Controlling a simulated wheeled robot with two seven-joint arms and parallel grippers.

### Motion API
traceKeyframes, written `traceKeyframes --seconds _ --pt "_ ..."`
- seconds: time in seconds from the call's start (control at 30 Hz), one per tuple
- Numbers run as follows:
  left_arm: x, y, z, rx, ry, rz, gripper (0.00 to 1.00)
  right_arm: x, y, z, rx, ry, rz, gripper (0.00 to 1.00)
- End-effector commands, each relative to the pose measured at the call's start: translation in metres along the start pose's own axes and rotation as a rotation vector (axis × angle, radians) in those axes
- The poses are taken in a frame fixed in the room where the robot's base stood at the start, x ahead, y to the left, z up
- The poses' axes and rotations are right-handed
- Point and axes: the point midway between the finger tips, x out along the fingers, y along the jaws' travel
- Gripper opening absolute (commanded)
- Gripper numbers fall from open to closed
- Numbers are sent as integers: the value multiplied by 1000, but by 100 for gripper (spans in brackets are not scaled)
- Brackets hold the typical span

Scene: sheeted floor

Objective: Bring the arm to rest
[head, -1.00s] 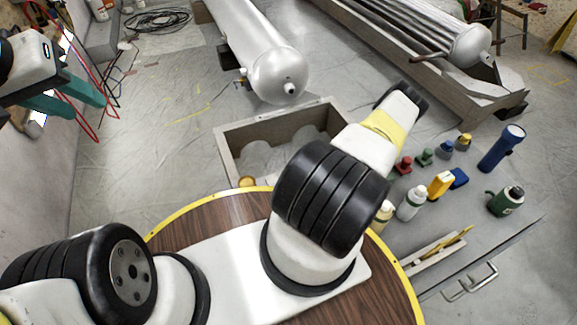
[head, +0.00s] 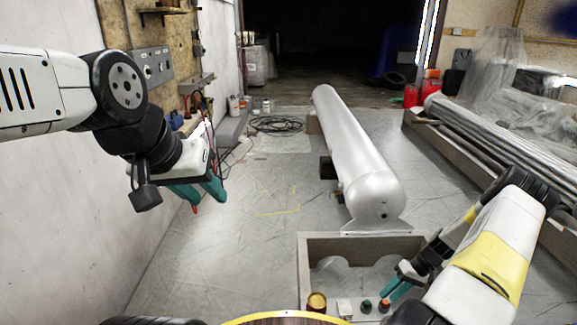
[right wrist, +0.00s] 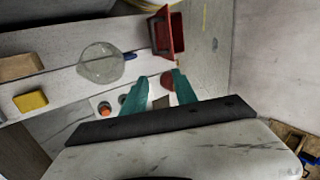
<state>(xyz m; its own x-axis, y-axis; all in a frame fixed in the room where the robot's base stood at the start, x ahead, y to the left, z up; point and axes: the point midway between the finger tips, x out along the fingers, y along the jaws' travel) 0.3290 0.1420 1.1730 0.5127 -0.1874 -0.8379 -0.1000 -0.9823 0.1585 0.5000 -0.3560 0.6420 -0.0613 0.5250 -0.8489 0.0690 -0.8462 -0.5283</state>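My left gripper (head: 200,190) hangs from the raised left arm at the left of the head view, beside the white wall. Its teal fingers are apart, with nothing seen between them. My right gripper (head: 395,286) is at the lower right, over the right part of a wooden crate (head: 304,270). In the right wrist view its teal fingers (right wrist: 160,84) stand apart and hold nothing. Small things with red and brown tops lie beyond the fingertips. My right forearm hides the crate's right side.
A long silver tank (head: 365,160) lies behind the crate. An amber-topped jar (head: 317,302) and a few small pieces are at the crate's front. The right wrist view shows a red bin (right wrist: 168,32), a clear dome (right wrist: 100,62) and a yellow block (right wrist: 31,101). Open floor lies left of the crate.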

Motion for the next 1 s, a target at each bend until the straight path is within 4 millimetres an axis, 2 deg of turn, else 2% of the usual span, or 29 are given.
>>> traceKeyframes --seconds 0.03,0.2,0.37,0.5,0.77,1.0 --pt "0 0 0 0 0 0 36 -24 -14 -11 -16 -4 34 34" --pt "0 0 0 0 0 0 36 -92 -62 -34 -42 -9 133 34" --pt "0 0 0 0 0 0 36 -149 -116 -46 -62 5 220 34" --pt "0 0 0 0 0 0 36 -194 -167 -49 -76 32 289 34" --pt "0 0 0 0 0 0 36 -260 -264 -32 -94 115 395 34" --pt "0 0 0 0 0 0 36 -302 -346 7 -106 222 453 34"
